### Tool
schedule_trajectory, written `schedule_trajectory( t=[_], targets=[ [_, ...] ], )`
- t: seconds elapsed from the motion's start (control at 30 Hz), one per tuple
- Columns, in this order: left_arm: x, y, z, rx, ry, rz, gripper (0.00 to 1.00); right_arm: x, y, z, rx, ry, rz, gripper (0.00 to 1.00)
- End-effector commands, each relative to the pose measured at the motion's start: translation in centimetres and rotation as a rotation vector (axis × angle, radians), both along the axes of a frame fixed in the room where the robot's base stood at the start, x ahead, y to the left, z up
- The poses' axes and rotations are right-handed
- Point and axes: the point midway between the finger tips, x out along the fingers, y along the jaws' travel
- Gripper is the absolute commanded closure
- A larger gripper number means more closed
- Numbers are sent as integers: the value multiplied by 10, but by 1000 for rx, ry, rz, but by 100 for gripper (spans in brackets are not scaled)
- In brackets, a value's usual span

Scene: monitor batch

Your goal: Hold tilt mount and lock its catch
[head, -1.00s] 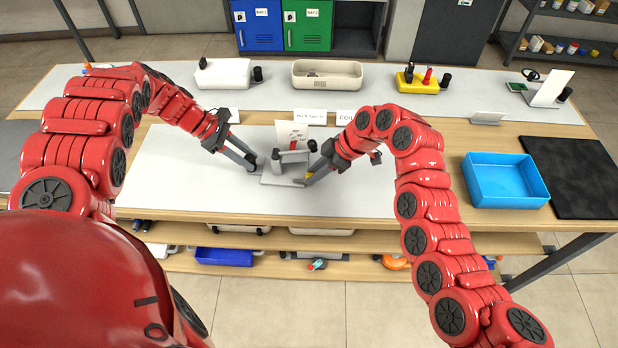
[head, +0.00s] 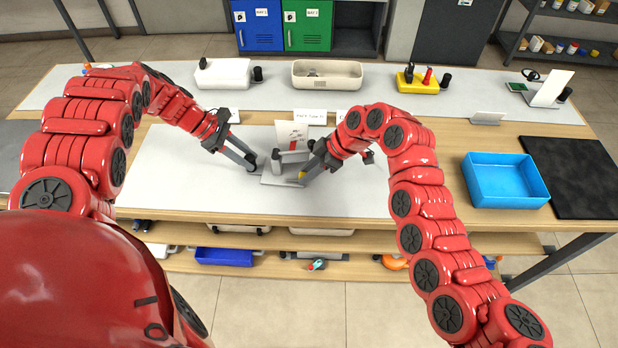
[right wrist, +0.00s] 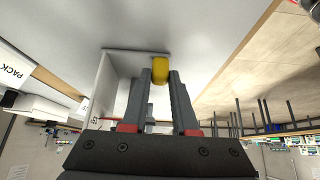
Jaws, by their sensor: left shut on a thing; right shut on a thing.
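The grey tilt mount (head: 283,181) stands on the pale mat in the middle of the table, with a grey upright part and a flat base. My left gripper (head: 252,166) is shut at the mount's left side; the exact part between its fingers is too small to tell. My right gripper (head: 300,180) is shut on the yellow catch (head: 302,175) at the mount's right side. In the right wrist view the yellow catch (right wrist: 160,70) shows at the fingertips. The right fingers partly hide the mount's right end in the head view.
A card with a red mark (head: 292,134) stands behind the mount. Along the back are a white box (head: 222,73), a cream tray (head: 327,74) and a yellow holder (head: 418,83). A blue bin (head: 505,180) and black mat (head: 575,178) are at right. The mat's front is clear.

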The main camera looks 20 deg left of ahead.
Motion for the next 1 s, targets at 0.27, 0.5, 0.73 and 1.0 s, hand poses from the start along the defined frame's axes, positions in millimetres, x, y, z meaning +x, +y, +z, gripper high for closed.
schedule_trajectory(
  t=[0.27, 0.5, 0.73, 1.0],
  targets=[
    [0, -1, 0, -2, 1, -1, 100, -3, 5, -1, -2, 3, 4, 100],
    [0, -1, 0, -2, 1, -1, 100, -3, 7, -1, 0, 2, 4, 55],
    [0, -1, 0, -1, 1, -1, 100, -2, 6, 0, 0, 1, 2, 38],
    [0, 0, 0, 0, 1, -1, 100, 2, 0, 12, 4, -5, -3, 38]
  ],
)
